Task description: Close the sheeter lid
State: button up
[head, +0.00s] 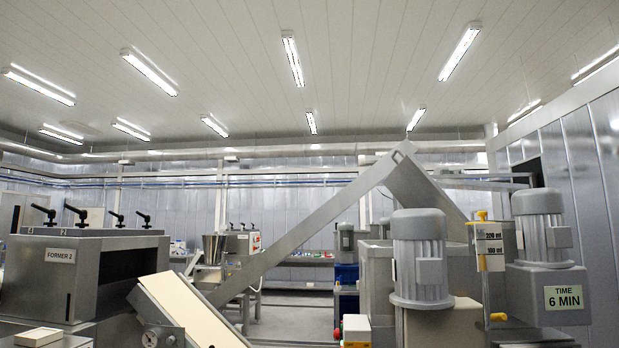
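No label in the head view reads "sheeter", so I cannot tell for sure which part is its lid. A long slanted grey metal beam (310,224) rises from the lower middle to a peak near the centre right. A grey panel (422,186) slopes down to the right from that peak, towards the machines with motors; whether either belongs to the lid is unclear. A pale sheet on an inclined belt (188,310) lies at the lower left, below the beam. My gripper is not in view.
A machine labelled FORMER 2 (85,272) with several black handles stands at left. Open floor (312,312) shows between. A steel hopper (216,248) stands farther back.

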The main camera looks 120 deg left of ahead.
aim_at(413, 187)
jog(key=k+j+u, duration=0.1)
jog(key=u, duration=0.4)
jog(key=j+u, duration=0.65)
jog(key=u, duration=0.3)
jog(key=j+u, duration=0.25)
jog(key=u, duration=0.25)
jog(key=i+j+u, duration=0.15)
jog(key=j, duration=0.25)
jog(key=i+j+u, duration=0.2)
jog(key=j, duration=0.25)
jog(key=i+j+u, duration=0.15)
jog(key=j, duration=0.2)
jog(key=i+j+u, duration=0.15)
jog(key=j, duration=0.25)
